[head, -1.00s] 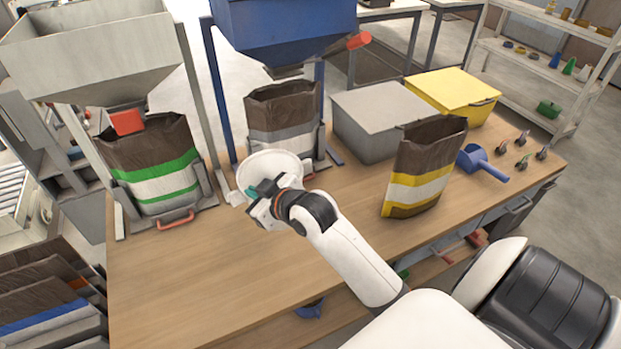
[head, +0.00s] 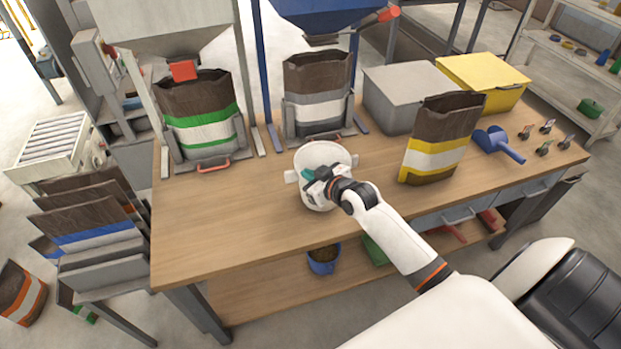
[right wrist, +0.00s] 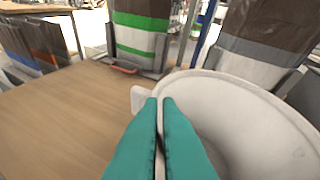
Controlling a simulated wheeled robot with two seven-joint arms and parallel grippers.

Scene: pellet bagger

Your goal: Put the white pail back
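The white pail (head: 318,155) is at the middle of the workbench, in front of the grey-striped bag. It looks upright, and I cannot tell if its base touches the bench. My right gripper (head: 314,179) is at its near left rim. In the right wrist view the teal fingers (right wrist: 161,102) are nearly together with a thin strip of the pail wall (right wrist: 250,105) between them. The visible inside of the pail looks empty. My left gripper is not in view.
The workbench (head: 230,220) is clear at front left. The green-striped bag (head: 200,115) and grey-striped bag (head: 318,95) stand under hoppers. The yellow-striped bag (head: 440,140), grey bin (head: 405,95), yellow bin (head: 485,80) and blue scoop (head: 498,145) occupy the right. A blue pail (head: 323,260) sits below.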

